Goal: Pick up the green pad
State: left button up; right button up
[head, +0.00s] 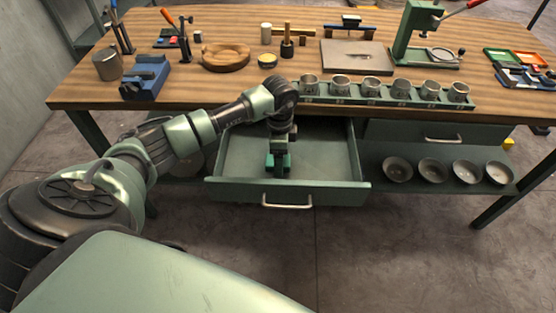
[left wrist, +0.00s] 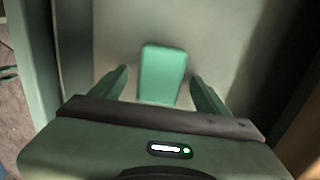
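The green pad (left wrist: 163,74) is a rounded green block lying on the floor of the open drawer (head: 335,193). In the left wrist view it sits ahead of and between the two fingers, with a gap on each side. My left gripper (head: 278,166) is open and points down into the drawer; its fingers also show in the left wrist view (left wrist: 160,88). In the head view the gripper mostly covers the pad, so I cannot make out its outline there. My right gripper is not in view.
The drawer walls surround the gripper, with the workbench (head: 210,90) edge behind it. A rack (head: 390,98) of several metal cups stands along that edge. Several bowls (head: 432,170) sit on the lower shelf at right. A blue vise (head: 146,80) stands at left.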

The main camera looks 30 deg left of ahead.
pick_arm(q)
jog(key=c, duration=1.4)
notch_tip(320, 180, up, 20)
jog(key=shift+b, duration=0.4)
